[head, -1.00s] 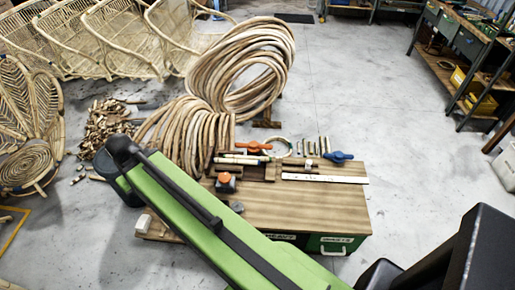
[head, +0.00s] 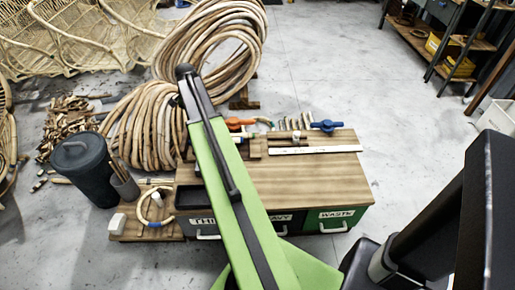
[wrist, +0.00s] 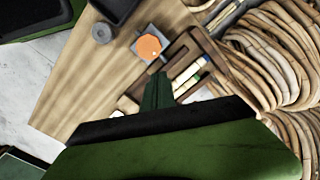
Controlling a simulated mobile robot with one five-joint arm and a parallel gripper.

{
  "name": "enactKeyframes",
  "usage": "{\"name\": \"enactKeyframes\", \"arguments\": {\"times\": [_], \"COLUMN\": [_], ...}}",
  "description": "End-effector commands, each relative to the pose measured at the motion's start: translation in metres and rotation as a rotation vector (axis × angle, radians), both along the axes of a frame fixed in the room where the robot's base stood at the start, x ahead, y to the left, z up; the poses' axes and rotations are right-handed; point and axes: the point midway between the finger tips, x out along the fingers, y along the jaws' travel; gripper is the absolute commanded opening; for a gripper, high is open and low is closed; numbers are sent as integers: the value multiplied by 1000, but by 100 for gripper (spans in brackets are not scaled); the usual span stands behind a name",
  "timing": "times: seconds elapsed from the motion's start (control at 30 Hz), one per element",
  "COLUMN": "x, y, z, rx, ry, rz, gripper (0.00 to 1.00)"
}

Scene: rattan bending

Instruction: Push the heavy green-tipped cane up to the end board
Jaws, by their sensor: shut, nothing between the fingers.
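In the wrist view, a pale cane with a green tip (wrist: 187,83) lies in a brown wooden rack (wrist: 212,52) on the workbench. A second pale cane with a blue tip (wrist: 187,72) lies beside it. My gripper (wrist: 158,78) is shut and empty, its dark green fingers appearing just left of the green-tipped cane and apart from its tip. I cannot tell its height above the bench. In the head view my arm hides the gripper and much of the rack. Which board is the end board is unclear.
An orange knob on a grey block (wrist: 149,47) stands close ahead of the fingers. Large cane coils (head: 145,125) and a dark bin (head: 82,170) stand left.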

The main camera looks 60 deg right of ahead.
Motion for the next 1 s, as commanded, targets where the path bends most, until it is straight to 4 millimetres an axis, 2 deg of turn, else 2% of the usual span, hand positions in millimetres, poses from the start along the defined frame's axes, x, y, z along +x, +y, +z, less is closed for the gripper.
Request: {"name": "enactKeyframes", "arguments": {"times": [0.03,0.1,0.2,0.3,0.43,0.67,0.87,1.0], "x": [-14,-49,-99,-135,-157,-158,-157,-157], "y": [-73,-148,-227,-273,-294,-294,-293,-293], "z": [-51,-77,-103,-115,-118,-122,-151,-180], "rx": [0,0,1,1,1,0,0,0], "ry": [1,0,0,0,0,0,0,0], "rz": [-194,-448,-729,-905,-1001,-1007,-1004,-1003], "gripper": [0,0,0,0,0,0,0,0]}}
